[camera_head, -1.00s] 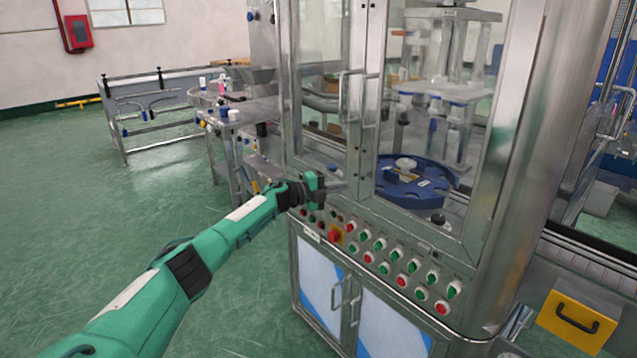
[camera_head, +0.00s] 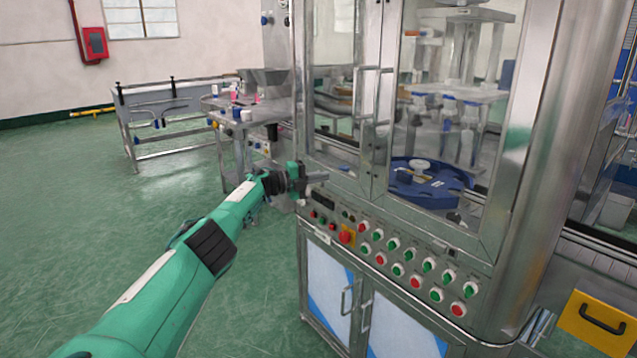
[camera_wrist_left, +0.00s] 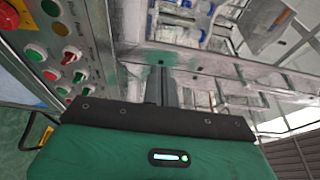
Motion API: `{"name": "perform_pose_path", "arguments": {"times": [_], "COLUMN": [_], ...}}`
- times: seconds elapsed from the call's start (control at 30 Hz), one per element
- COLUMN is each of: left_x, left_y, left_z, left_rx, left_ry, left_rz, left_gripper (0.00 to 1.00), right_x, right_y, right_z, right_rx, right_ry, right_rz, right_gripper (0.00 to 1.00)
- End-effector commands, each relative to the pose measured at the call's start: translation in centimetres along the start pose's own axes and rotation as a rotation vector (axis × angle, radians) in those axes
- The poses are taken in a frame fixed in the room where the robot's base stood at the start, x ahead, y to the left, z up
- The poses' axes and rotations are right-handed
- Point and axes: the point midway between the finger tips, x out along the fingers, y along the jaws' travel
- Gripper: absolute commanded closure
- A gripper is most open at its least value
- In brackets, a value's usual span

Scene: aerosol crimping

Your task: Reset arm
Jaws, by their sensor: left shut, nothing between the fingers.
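My left arm comes in from the lower left in the head view. Its gripper (camera_head: 318,178) is shut and empty, beside the left front corner of the steel machine, above and left of the button panel. In the left wrist view the shut fingers (camera_wrist_left: 161,85) point away from the green wrist, with nothing between them. My right gripper is not in view.
The button panel (camera_head: 400,265) has several red and green controls and one red knob (camera_head: 345,237). Glass doors (camera_head: 435,110) with steel handles front the machine, with a blue round fixture (camera_head: 425,185) inside. Green floor (camera_head: 90,230) is clear at left.

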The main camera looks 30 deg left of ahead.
Motion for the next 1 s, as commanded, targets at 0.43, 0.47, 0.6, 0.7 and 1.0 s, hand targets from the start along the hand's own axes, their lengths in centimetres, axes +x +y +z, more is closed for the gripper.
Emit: {"name": "perform_pose_path", "arguments": {"times": [0.43, 0.47, 0.6, 0.7, 1.0], "left_x": [-0.4, -0.4, -0.1, 0.8, 2.9], "left_y": [0.0, -0.1, 1.0, 4.0, 21.2], "left_z": [0.5, 0.5, 0.3, -0.4, -5.8], "left_rx": [-0.001, -0.001, -0.016, -0.061, -0.335], "left_ry": [0.001, 0.001, -0.003, -0.022, -0.174], "left_rz": [0.000, 0.000, 0.003, 0.011, 0.061], "left_gripper": [1.00, 1.00, 1.00, 1.00, 1.00], "right_x": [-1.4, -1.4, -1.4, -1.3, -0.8], "right_y": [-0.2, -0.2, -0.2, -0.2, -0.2], "right_z": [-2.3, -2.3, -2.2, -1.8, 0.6], "right_rx": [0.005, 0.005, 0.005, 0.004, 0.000], "right_ry": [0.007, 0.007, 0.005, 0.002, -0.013], "right_rz": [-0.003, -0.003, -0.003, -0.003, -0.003], "right_gripper": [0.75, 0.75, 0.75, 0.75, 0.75]}}
